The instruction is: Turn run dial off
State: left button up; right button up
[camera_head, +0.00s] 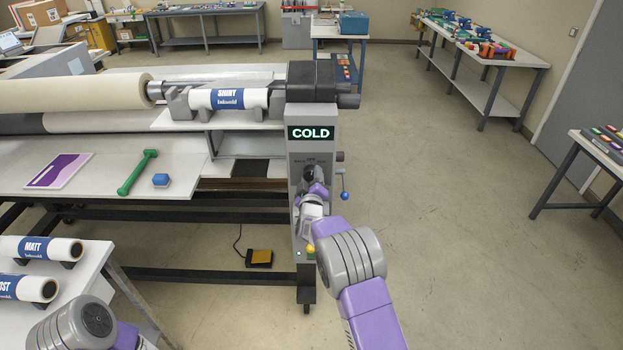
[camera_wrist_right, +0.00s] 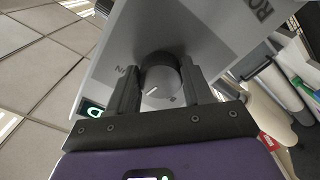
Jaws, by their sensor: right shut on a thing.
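The laminator's grey control column (camera_head: 328,150) stands at the middle of the head view, with a lit display (camera_head: 311,133) reading COLD. In the right wrist view a round black dial (camera_wrist_right: 160,82) with a white pointer line sits on the grey panel. My right gripper (camera_wrist_right: 164,88) has one finger on each side of the dial and is shut on it. In the head view my right gripper (camera_head: 311,178) is at the column's front and hides most of the dial. My left arm shows at the lower left, but its gripper is not visible.
A lever with a blue knob (camera_head: 345,195) sticks out at the column's right side. A yellow button (camera_head: 310,248) is low on the column. The floor to the right is clear.

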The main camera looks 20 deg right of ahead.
jog(key=shift+n, duration=0.9)
jog(key=shift+r, duration=0.1)
jog(key=o, duration=1)
jog(key=shift+o, duration=0.2)
jog(key=v, duration=0.7)
jog(key=shift+s+b, duration=0.3)
jog(key=shift+s, duration=0.05)
